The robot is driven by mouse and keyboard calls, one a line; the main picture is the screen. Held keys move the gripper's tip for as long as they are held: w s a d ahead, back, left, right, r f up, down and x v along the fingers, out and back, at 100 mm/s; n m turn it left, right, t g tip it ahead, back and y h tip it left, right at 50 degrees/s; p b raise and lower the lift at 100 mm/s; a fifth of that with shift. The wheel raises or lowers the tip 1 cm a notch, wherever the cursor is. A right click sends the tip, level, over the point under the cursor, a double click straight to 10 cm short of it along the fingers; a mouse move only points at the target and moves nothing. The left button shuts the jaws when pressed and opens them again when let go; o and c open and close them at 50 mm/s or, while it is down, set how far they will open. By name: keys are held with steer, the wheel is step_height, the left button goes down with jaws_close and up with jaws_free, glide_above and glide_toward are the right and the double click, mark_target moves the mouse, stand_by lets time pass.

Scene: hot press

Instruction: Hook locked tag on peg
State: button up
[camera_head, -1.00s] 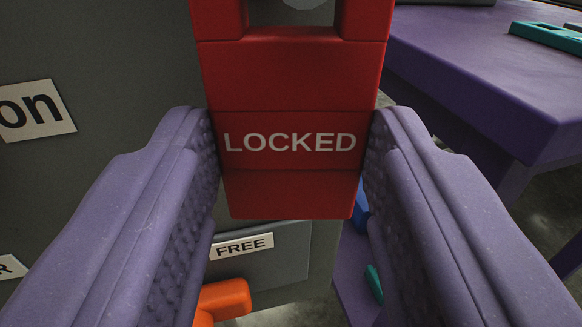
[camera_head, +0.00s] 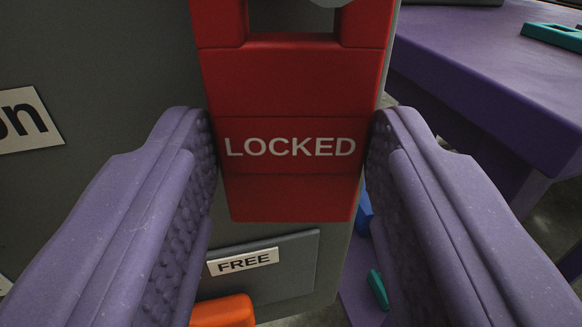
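The red tag (camera_head: 290,92) reading "LOCKED" hangs upright in the middle of the camera_head view. My gripper (camera_head: 292,150) is shut on it, with a purple ridged finger against each side at the height of the lettering. The tag's upper part has an opening framed by two red side bars, and its top is cut off by the picture edge. A rounded grey piece, perhaps the peg, shows in this opening (camera_head: 325,3). I cannot tell whether the tag touches it.
A dark grey panel (camera_head: 110,75) stands behind the tag, with a partly cut-off "on" label (camera_head: 28,121). Below are a "FREE" label (camera_head: 243,262) and an orange piece (camera_head: 224,312). A purple table (camera_head: 480,75) is at the right, with a teal item (camera_head: 555,36) on it.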

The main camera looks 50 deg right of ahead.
steer(key=o, duration=0.4)
steer(key=shift+s, duration=0.1)
